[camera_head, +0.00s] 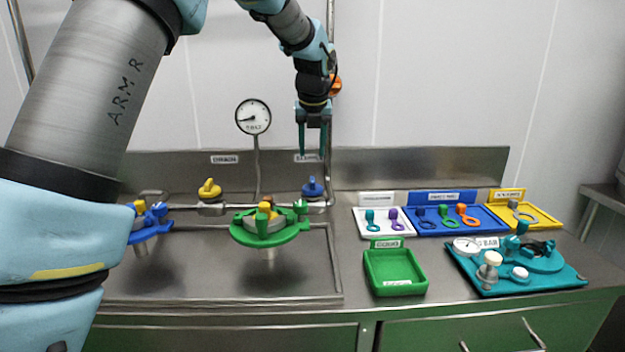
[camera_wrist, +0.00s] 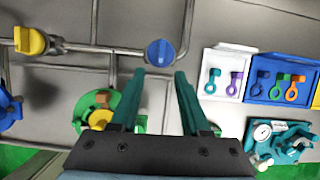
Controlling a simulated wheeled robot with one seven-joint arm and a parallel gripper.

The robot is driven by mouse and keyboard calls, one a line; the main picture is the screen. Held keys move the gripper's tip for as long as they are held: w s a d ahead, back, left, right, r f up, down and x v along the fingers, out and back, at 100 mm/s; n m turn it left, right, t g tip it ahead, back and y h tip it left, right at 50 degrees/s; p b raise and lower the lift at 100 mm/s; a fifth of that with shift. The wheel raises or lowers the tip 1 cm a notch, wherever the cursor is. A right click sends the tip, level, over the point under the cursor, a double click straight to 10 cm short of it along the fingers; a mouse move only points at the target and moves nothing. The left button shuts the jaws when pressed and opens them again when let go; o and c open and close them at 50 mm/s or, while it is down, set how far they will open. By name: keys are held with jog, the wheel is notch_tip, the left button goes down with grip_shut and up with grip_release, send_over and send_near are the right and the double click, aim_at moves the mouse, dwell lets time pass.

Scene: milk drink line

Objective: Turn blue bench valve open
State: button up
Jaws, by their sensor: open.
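The blue bench valve (camera_head: 312,188) sits on the pipe at the back of the steel bench, under a small label. In the wrist view its round blue knob (camera_wrist: 160,52) shows just beyond the fingertips, with a raised bar across its top. My gripper (camera_head: 314,155) hangs above the blue valve, fingers pointing down, and is open and empty. In the wrist view the two teal fingers (camera_wrist: 166,76) are apart, with the knob past their tips and slightly left of the middle of the gap. Nothing touches the knob that I can see.
A yellow valve (camera_head: 210,190) stands left on the same pipe. A gauge (camera_head: 253,117) rises between them. A green fixture (camera_head: 268,225) stands in front. A green tray (camera_head: 393,272), a white tray (camera_head: 383,222), a blue tray (camera_head: 455,219) and a teal board (camera_head: 565,281) lie right.

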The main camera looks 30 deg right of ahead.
aim_at(312, 179)
jog(key=p+x, duration=0.2)
jog(key=x, duration=0.8)
jog(key=shift+w+d+f+p, duration=0.1)
jog(key=shift+d+f+p, duration=0.15)
jog(key=shift+f+p, duration=0.1)
jog(key=shift+c, duration=0.3)
grip_shut()
